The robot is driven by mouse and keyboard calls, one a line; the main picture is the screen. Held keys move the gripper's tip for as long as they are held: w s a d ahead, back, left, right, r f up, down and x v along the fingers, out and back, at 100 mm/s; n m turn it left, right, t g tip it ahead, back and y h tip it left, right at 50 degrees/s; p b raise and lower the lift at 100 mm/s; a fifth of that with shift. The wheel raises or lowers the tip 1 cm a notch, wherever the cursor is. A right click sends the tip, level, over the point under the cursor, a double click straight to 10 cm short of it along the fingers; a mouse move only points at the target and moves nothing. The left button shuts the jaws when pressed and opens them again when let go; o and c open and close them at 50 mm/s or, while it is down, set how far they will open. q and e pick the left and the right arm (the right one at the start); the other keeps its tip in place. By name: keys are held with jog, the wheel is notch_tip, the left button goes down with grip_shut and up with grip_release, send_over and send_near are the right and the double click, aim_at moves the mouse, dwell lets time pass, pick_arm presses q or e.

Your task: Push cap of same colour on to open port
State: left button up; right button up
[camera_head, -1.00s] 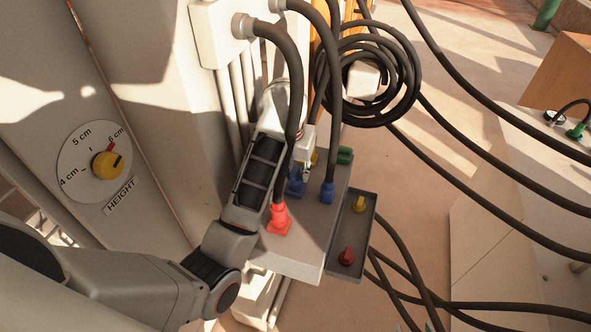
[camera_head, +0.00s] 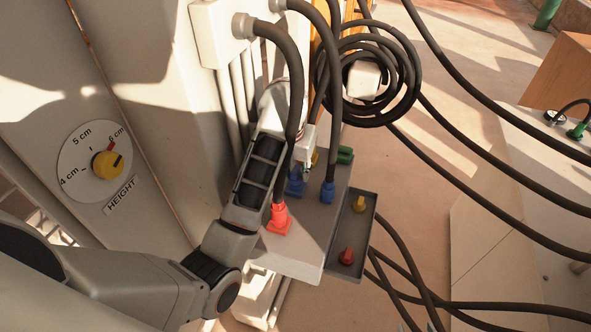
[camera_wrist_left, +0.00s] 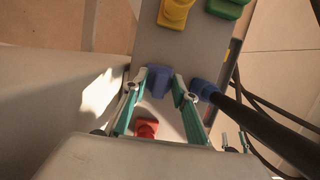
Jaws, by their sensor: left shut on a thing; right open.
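The grey port box (camera_head: 300,254) has coloured fittings on its top. My left gripper (camera_head: 299,172) is over it and shut on a blue cap (camera_head: 295,187). The left wrist view shows the blue cap (camera_wrist_left: 158,82) between the fingertips (camera_wrist_left: 159,76). I cannot tell how far the cap sits on a port, since the fingers hide part of it. Beside it is a blue plug (camera_head: 327,193) with a cable. A red fitting (camera_head: 279,220) is at the near end. A yellow fitting (camera_wrist_left: 175,12) and a green one (camera_wrist_left: 226,8) are at the far end.
A dark tray (camera_head: 341,277) beside the box holds a yellow cap (camera_head: 359,204) and a red cap (camera_head: 347,256). Thick black cables (camera_head: 333,100) hang close to my left gripper. A height dial (camera_head: 107,165) is on the cabinet at left.

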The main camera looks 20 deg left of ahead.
pick_arm(q)
jog(key=shift+f, duration=0.7)
dwell(0.5)
jog(key=o, duration=1)
